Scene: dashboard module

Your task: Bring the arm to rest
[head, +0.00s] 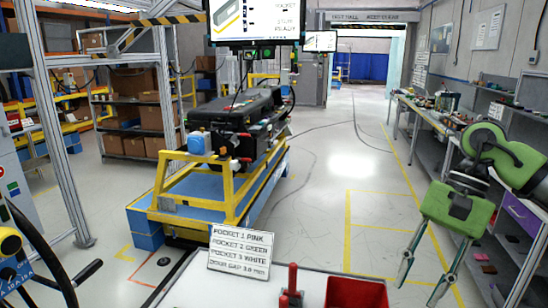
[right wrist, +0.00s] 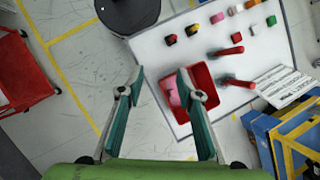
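My right arm comes in at the right of the head view with its green gripper (head: 418,292) pointing down. Its two fingers are apart and nothing is between them in the head view. In the right wrist view the gripper (right wrist: 160,74) is also open and empty, above the floor and the near edge of a white table. A red bin (right wrist: 206,78) on that table lies beyond the fingertips, with something pink inside. My left gripper is in neither view.
The white table (head: 197,279) carries a sign (head: 239,252), red-handled tools (right wrist: 230,51) and several small colored blocks. A black dashboard module (head: 235,115) sits on a yellow and blue stand. A workbench (head: 424,116) runs along the right wall. The middle floor is clear.

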